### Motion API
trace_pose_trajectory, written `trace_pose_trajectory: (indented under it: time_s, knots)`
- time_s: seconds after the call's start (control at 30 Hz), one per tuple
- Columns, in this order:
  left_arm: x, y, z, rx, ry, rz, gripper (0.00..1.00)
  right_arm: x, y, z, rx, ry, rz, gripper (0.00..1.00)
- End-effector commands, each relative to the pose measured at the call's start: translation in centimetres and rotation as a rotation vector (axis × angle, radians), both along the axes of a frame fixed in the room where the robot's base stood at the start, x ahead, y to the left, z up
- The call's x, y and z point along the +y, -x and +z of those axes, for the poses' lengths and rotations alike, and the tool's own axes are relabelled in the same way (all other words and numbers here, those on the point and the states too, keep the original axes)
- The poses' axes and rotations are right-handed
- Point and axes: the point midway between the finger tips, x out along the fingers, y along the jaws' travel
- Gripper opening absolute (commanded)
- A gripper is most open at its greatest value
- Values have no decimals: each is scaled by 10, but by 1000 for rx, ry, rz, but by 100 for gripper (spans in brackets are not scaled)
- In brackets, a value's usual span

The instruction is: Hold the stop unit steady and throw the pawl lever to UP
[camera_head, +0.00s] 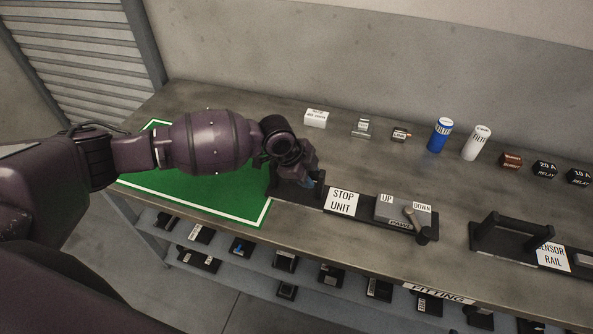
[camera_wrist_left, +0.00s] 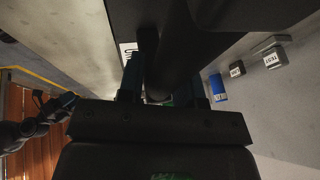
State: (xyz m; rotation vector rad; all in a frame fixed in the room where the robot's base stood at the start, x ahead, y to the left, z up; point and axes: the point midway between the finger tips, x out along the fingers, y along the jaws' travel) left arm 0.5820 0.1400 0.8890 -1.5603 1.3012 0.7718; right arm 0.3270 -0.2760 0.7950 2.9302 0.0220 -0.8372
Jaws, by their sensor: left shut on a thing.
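The stop unit (camera_head: 368,214) lies along the bench's front edge, a dark base with a white STOP UNIT label and a grey plate marked UP on the left and DOWN on the right. Its pawl lever (camera_head: 413,219) slants to the front right, its dark knob on the DOWN side. My left gripper (camera_head: 312,182) is shut on the handle at the unit's left end; its fingertips are partly hidden in the head view. In the left wrist view its fingers (camera_wrist_left: 165,85) stand on both sides of a dark bar, the handle (camera_wrist_left: 172,55). My right gripper is not seen.
A green mat (camera_head: 235,207) with a white border lies left of the unit, partly under my left arm. The sensor rail (camera_head: 512,240) stands to the right. A blue can (camera_head: 439,136), a white can (camera_head: 476,143) and small blocks line the back. Bench space behind the unit is clear.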

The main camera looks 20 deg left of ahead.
Motion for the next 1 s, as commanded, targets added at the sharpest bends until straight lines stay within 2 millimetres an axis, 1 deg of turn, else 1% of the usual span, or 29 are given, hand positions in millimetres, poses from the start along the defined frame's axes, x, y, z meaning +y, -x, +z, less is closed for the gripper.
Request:
trace_pose_trajectory:
  time_s: [0.2, 0.37, 0.57, 0.83, 1.0]
  knots:
    - [-1, -1, 1, -1, 2, 4, 0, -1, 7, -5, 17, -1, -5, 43]
    - [-3, -1, 2, -2, 2, 17, 0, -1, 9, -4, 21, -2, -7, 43]
    - [-7, 0, 2, -1, 3, 38, 0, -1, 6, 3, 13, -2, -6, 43]
    - [-12, -1, 2, -1, 2, 66, 0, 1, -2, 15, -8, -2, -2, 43]
    - [-13, -1, 0, -1, 3, 72, 0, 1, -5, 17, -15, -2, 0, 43]
